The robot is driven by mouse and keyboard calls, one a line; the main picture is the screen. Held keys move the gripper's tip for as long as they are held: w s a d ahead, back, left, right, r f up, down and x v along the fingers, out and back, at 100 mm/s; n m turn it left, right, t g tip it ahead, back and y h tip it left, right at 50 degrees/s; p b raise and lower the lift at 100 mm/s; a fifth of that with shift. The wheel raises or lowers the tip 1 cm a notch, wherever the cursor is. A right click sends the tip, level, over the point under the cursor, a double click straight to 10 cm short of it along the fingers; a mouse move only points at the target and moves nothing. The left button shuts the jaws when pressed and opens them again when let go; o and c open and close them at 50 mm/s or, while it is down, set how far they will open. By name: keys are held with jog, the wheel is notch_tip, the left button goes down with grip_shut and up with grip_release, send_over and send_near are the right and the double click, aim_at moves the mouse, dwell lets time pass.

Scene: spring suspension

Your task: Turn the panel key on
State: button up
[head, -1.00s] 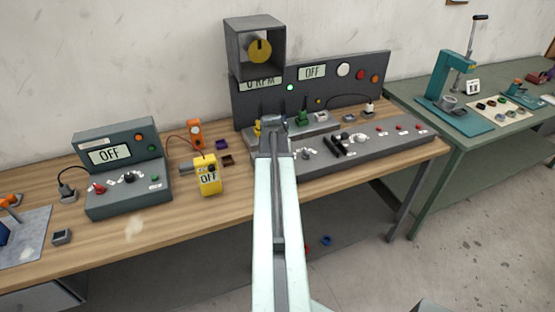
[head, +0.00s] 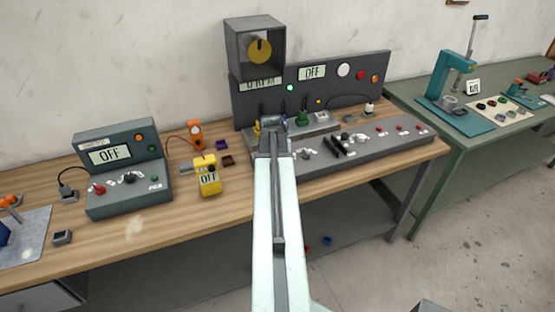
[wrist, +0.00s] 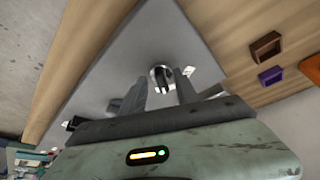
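The grey control console (head: 375,138) stands on the wooden bench, with several knobs and buttons on its sloped top. In the wrist view, a round metal key switch with a dark key (wrist: 161,76) sits on the console's grey surface (wrist: 150,35), beside a white label (wrist: 189,71). My gripper (head: 271,115) is over the left end of the console and hides part of it in the head view. In the wrist view my gripper (wrist: 162,91) has its two fingers apart and empty, with the key just beyond and between their tips. Contact cannot be told.
The console's back panel (head: 340,96) reads OFF and carries a motor box (head: 236,52). At left are a second panel (head: 120,150) reading OFF and a yellow meter (head: 209,187). Purple (head: 221,145) and brown (head: 228,160) trays lie near the console's left end.

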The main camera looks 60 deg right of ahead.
jog(key=p+v, duration=0.7)
jog(key=shift+a+r, duration=0.15)
jog(key=shift+r, duration=0.2)
jog(key=shift+s, duration=0.1)
